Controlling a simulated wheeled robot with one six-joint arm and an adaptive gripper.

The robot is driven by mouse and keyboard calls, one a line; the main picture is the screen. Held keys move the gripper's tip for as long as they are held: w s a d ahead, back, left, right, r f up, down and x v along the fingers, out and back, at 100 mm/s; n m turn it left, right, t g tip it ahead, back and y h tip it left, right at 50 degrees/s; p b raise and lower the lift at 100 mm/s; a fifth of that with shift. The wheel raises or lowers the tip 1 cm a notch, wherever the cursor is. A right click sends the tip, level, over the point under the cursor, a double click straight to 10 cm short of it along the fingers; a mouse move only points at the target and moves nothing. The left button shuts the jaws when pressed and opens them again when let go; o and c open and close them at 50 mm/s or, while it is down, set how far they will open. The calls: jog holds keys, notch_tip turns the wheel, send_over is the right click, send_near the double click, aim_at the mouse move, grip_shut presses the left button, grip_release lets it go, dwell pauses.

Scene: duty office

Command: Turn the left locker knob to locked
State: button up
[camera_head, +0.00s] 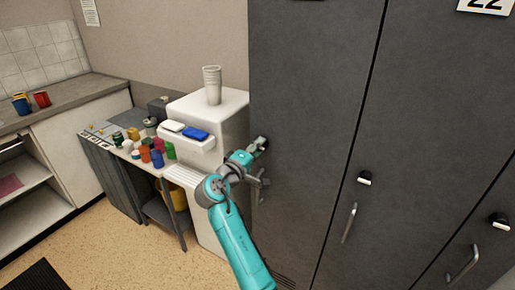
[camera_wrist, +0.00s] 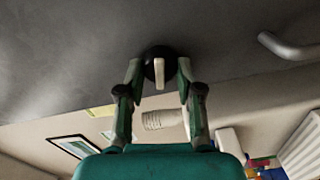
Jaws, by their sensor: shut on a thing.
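The left locker (camera_head: 302,110) is a tall dark grey door. Its knob (camera_wrist: 151,68) is round and black with a pale bar that points away from the door's top in the wrist view. My gripper (camera_head: 263,145) is at this door in the head view, where it covers most of the knob. In the wrist view my gripper (camera_wrist: 159,72) has one finger on each side of the knob and is shut on it. The left locker's handle (camera_wrist: 290,46) shows beside the knob in the wrist view.
Two more locker knobs (camera_head: 364,178) and (camera_head: 500,221) sit to the right, each above a bar handle (camera_head: 349,222). A white water-cooler-like cabinet (camera_head: 228,108) with stacked cups (camera_head: 212,85) stands close left of my gripper. A table with several colored cups is further left.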

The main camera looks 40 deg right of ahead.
jog(key=shift+f+n, duration=0.1)
jog(key=shift+n, duration=1.2)
jog(key=o, duration=1.2)
jog(key=shift+c, duration=0.2)
jog(key=v, duration=1.2)
